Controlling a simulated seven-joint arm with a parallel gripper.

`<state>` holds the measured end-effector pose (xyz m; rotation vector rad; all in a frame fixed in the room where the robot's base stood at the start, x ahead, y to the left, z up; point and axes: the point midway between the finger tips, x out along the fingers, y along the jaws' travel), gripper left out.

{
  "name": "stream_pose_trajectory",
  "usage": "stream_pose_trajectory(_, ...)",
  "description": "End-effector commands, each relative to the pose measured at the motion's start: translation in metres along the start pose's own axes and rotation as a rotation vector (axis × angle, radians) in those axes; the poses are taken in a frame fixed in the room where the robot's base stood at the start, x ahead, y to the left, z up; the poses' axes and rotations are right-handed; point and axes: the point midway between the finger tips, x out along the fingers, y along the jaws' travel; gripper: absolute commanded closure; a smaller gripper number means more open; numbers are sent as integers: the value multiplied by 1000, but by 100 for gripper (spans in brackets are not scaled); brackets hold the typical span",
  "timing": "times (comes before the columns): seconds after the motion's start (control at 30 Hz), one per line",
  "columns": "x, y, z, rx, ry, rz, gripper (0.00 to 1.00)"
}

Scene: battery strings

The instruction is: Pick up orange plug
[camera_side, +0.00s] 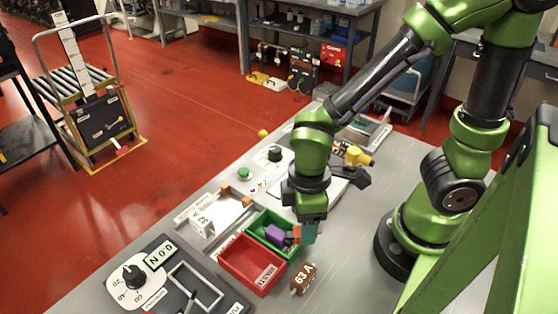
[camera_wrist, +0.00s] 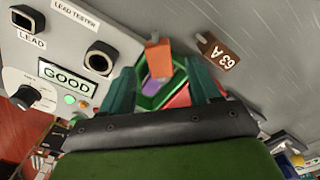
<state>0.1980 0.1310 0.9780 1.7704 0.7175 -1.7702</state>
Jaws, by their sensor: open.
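An orange plug (camera_wrist: 159,62) shows in the wrist view between the tips of my open gripper (camera_wrist: 163,85). Its lower end overlaps the green bin in that view. In the side view an orange piece (camera_side: 297,235) shows right at the fingers of my gripper (camera_side: 305,232), at the right end of the green bin (camera_side: 262,217). The fingers are apart, one on each side of the plug in the wrist view. I cannot tell whether either finger touches it. The plug is partly hidden by a teal finger in the side view.
A purple block (camera_side: 275,235) lies in the green bin. A red waste bin (camera_side: 240,263) adjoins it. A brown 63 A tag (camera_side: 302,278) lies nearby. The lead tester (camera_wrist: 75,60) reads GOOD. A dial gauge (camera_side: 133,278) stands at the front left. Bare grey table lies right of the bins.

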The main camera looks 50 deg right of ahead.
Motion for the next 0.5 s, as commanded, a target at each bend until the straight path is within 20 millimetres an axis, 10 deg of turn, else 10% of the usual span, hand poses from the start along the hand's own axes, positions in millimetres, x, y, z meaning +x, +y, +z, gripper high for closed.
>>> stream_pose_trajectory(0.5, 28, 0, 0, 1, 0, 0, 43)
